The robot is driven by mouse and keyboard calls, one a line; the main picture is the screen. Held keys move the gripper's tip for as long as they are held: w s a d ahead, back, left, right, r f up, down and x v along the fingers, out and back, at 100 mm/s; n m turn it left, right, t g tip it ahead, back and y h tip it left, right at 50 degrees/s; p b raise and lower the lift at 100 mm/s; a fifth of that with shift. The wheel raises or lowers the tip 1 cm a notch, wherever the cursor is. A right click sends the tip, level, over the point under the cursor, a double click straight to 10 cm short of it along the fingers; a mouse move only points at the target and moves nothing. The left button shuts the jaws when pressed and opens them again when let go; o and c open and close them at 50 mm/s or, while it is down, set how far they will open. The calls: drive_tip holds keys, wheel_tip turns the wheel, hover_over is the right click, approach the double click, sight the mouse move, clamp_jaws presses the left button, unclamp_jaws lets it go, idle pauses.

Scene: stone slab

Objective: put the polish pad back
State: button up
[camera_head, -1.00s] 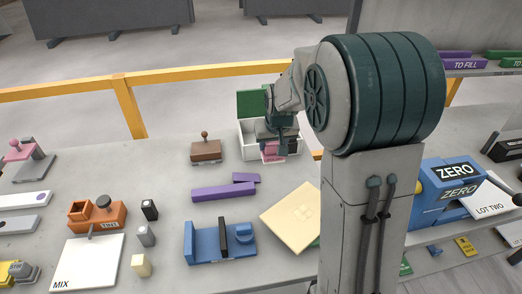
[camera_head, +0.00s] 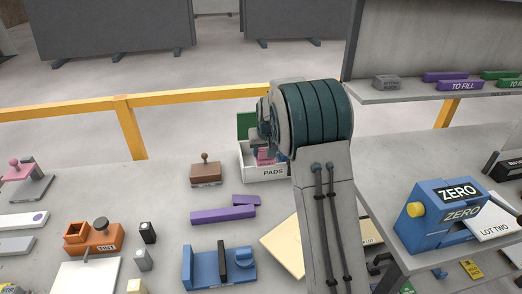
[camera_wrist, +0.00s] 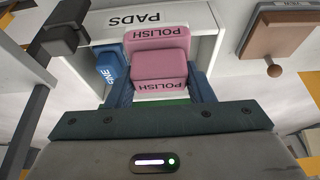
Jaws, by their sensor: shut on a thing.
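The pink polish pad (camera_wrist: 160,66) is between the fingers of my gripper (camera_wrist: 162,82) in the wrist view. It shows as two stepped pink parts, each marked POLISH; I cannot tell whether they are one piece. The pad is over or inside the white box marked PADS (camera_wrist: 204,52), and I cannot tell if it touches the floor. A blue pad (camera_wrist: 110,66) lies beside it in the box. In the head view, the pink pad (camera_head: 265,156) shows at the box (camera_head: 272,174), with my arm hiding part of both.
A brown block with a knob (camera_head: 206,172) stands left of the box. Purple bars (camera_head: 222,214) and a blue fixture (camera_head: 215,268) lie in front. A cream plate (camera_head: 283,242) is partly behind my arm. The blue ZERO device (camera_head: 440,213) stands to the right.

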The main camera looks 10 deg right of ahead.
drive_tip(key=w+p, duration=0.2)
drive_tip(key=w, duration=0.5)
wheel_tip(320, 180, down, 6)
drive_tip(key=shift+p, duration=0.95)
drive_tip(key=shift+w+f+p, duration=0.3)
drive_tip(key=shift+f+p, duration=0.05)
drive_tip(key=shift+f, duration=0.1)
drive_tip(key=shift+f, duration=0.15)
drive_tip(key=o, duration=1)
drive_tip(key=shift+c, duration=0.2)
drive_tip(key=shift+s, duration=0.1)
